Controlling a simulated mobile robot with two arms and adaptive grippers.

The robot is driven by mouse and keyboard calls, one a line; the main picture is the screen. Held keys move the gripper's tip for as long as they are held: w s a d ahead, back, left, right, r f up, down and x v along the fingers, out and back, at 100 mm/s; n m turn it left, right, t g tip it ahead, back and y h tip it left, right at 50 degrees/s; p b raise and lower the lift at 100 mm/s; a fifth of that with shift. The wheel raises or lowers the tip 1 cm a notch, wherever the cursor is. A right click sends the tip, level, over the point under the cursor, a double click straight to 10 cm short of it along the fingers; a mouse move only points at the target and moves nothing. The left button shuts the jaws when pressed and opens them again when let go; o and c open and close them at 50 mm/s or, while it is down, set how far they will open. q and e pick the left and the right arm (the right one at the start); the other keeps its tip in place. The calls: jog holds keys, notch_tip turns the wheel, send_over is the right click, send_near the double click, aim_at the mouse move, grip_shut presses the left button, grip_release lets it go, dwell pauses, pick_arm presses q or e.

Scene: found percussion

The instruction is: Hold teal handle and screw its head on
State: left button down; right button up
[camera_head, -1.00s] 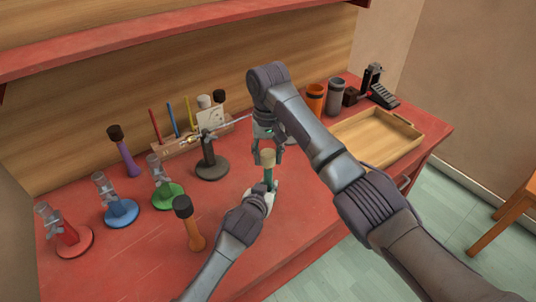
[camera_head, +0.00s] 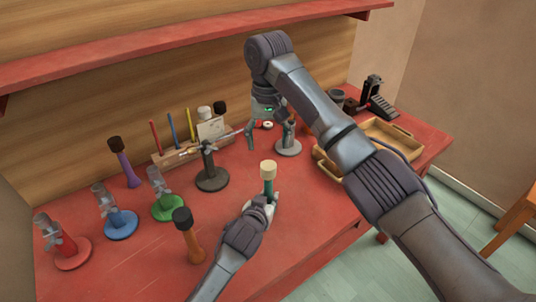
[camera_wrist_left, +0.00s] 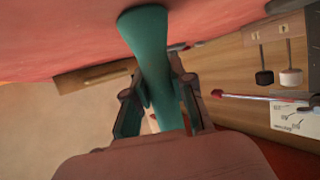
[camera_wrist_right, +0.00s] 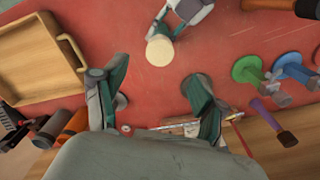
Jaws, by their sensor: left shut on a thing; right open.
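The teal handle (camera_head: 269,187) stands upright above the red table, with a cream head (camera_head: 268,167) on its top end. My left gripper (camera_head: 267,200) is shut around the handle below the head. In the left wrist view the handle (camera_wrist_left: 153,50) runs between the two fingers (camera_wrist_left: 160,105); the head does not show there. My right gripper (camera_head: 267,133) is open and empty, beyond the head and apart from it. In the right wrist view the cream head (camera_wrist_right: 160,48) lies beyond the spread fingertips (camera_wrist_right: 156,80). How tightly the head sits cannot be told.
Red (camera_head: 73,253), blue (camera_head: 121,222) and green (camera_head: 168,207) stands are at left. A purple mallet (camera_head: 124,164) and an orange mallet (camera_head: 190,240) stand among them. A dark stand (camera_head: 212,180) is left of the head. A wooden tray (camera_head: 400,137) is at right, partly behind my right arm.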

jog(key=shift+r, duration=1.65)
pick_arm(q)
jog(key=c, duration=0.9)
grip_release()
jog(key=v, duration=1.2)
jog(key=shift+f, duration=0.1)
